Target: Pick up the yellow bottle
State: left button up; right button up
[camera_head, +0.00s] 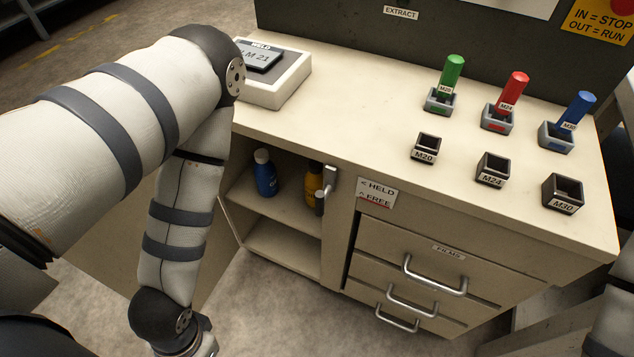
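The yellow bottle (311,190) stands upright with a dark cap on the upper shelf of the open cabinet compartment. Its right side is partly hidden behind a metal latch handle (328,182) at the compartment's right edge. My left arm comes in from the left and bends down in front of the cabinet's left side; its wrist reaches the bottom edge, and the gripper is out of the picture. Only a piece of my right arm shows at the lower right edge; its gripper is out of view.
A blue bottle (265,178) with a white cap stands left of the yellow one. The cabinet door (125,265) hangs open behind my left arm. Drawers (415,268) with bar handles are right of the compartment. Colored pegs and labeled sockets stand on the countertop (365,115).

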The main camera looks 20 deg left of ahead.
aim_at(313, 184)
jog(key=k+j+z, duration=0.25)
jog(key=j+z, duration=0.2)
jog(key=k+j+z, duration=0.45)
jog(key=j+z, duration=0.5)
jog(key=j, duration=0.45)
jog(key=k, duration=0.05)
